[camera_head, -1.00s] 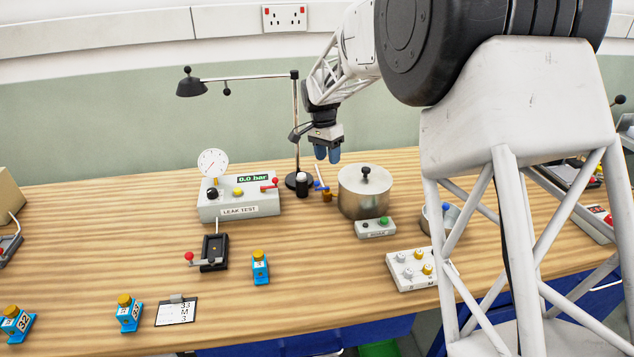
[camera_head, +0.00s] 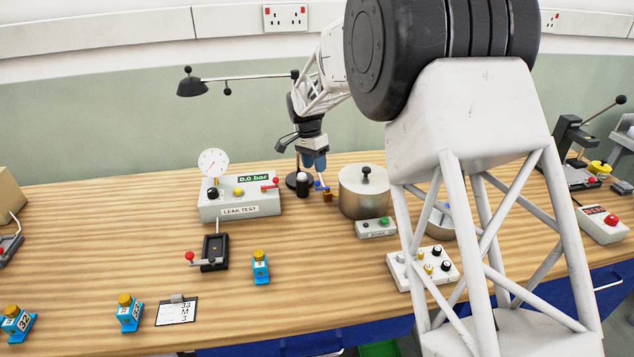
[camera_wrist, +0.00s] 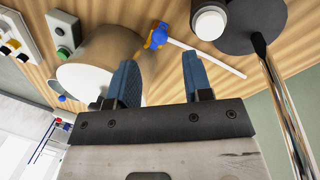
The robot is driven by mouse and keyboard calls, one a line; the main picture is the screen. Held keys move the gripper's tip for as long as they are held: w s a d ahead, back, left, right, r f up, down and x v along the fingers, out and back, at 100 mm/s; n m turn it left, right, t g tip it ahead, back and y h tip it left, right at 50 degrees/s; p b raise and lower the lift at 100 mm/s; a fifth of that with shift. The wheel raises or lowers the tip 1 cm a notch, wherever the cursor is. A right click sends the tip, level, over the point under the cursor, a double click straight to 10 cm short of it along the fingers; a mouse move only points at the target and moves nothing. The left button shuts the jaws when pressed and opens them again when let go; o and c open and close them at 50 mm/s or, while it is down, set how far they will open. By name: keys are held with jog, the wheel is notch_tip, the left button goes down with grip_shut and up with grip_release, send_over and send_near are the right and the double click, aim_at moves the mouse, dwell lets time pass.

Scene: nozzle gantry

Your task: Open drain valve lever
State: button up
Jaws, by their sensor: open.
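The drain valve (camera_head: 325,193) is a small brass-coloured fitting with a blue lever, low on the bench just left of the steel pot (camera_head: 364,194). In the wrist view the blue lever (camera_wrist: 156,36) lies beyond the fingertips, beside a thin white tube (camera_wrist: 207,58). My gripper (camera_head: 314,161) hangs above and slightly left of the valve in the head view, with blue fingers. In the wrist view my gripper (camera_wrist: 158,70) is open, with nothing between its fingers and a gap to the lever.
The lamp base (camera_head: 299,181) and a black cylinder with a white top (camera_head: 302,188) stand close left of the valve. The leak test box (camera_head: 240,203) with gauge is further left. A small button box (camera_head: 376,229) stands before the pot.

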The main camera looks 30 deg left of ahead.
aim_at(317, 181)
jog(key=shift+s+d+f, duration=0.1)
jog(key=shift+d+f, duration=0.1)
jog(key=shift+f, duration=0.85)
jog(key=shift+w+d+f, duration=0.1)
jog(key=shift+d+f, duration=0.1)
jog(key=shift+f, duration=0.85)
jog(key=shift+s+d+f, duration=0.1)
jog(key=shift+d+f, duration=0.1)
jog(key=shift+f, duration=0.85)
grip_shut()
